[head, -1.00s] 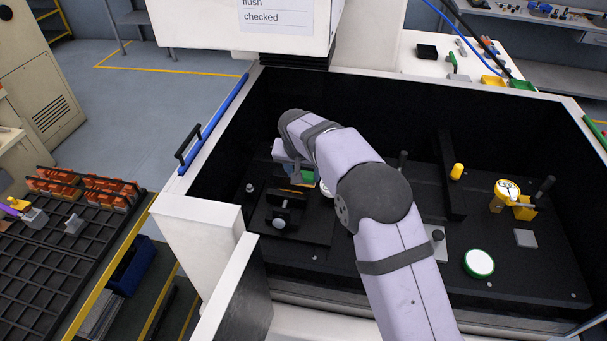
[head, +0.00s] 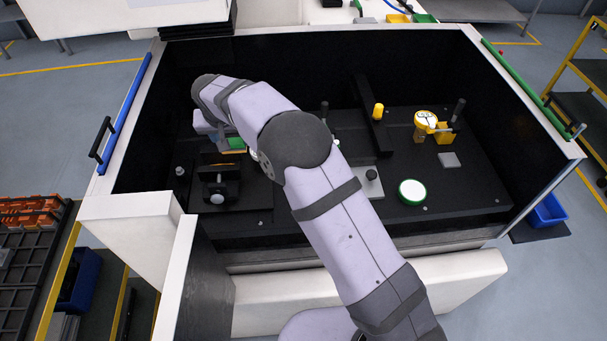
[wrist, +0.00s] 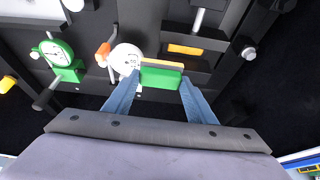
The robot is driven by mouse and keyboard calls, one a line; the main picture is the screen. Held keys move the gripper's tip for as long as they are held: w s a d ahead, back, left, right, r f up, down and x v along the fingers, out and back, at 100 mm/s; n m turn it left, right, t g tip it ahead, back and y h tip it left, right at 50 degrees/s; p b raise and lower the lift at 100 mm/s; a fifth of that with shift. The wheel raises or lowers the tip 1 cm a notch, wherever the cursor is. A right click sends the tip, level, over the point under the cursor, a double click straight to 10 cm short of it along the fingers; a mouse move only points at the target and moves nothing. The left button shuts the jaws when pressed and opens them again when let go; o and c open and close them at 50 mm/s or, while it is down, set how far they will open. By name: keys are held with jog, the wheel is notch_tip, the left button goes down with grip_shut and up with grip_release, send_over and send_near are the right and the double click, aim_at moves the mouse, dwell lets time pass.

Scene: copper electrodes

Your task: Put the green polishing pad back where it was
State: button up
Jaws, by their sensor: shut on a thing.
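The green polishing pad (wrist: 161,78) is a small green block with an orange-tan layer along one long edge. In the wrist view it sits between the two blue-grey fingers of my gripper (wrist: 160,82), which is shut on it. In the head view the green pad (head: 236,143) shows beside my wrist, at the left inside the black-walled enclosure, behind a black clamp-like fixture (head: 218,186). My arm covers part of that area. I cannot tell whether the pad touches the surface below.
A black slotted block with an orange strip (wrist: 185,49) is close beyond the pad. A white round dial (wrist: 125,58) lies near the left finger, with a green dial gauge (wrist: 57,52) farther left. A green-rimmed white disc (head: 412,192) and yellow gauge (head: 426,121) are at right.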

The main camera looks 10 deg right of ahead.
jog(key=w+d+r+m+b, duration=0.1)
jog(key=d+r+b, duration=0.15)
jog(key=d, duration=0.45)
jog(key=w+d+r+m+h+b, duration=0.1)
jog(key=d+r, duration=0.2)
jog(key=d, duration=0.3)
jog(key=w+d+r+m+b, duration=0.2)
jog(key=d+r, duration=0.1)
jog(key=d, duration=0.4)
jog(key=s+d+f+b, duration=0.1)
jog(key=s+d, duration=0.5)
jog(key=d, duration=0.1)
jog(key=s+f+h, duration=0.1)
jog(key=s+f, duration=0.5)
jog(key=f, duration=0.1)
jog(key=shift+s+d+f, duration=0.2)
jog(key=shift+d+f, duration=0.15)
jog(key=shift+f, duration=0.05)
notch_tip(320, 180, down, 5)
jog(key=shift+f+p, duration=0.1)
jog(key=shift+p, duration=0.3)
jog(key=shift+f, duration=2.35)
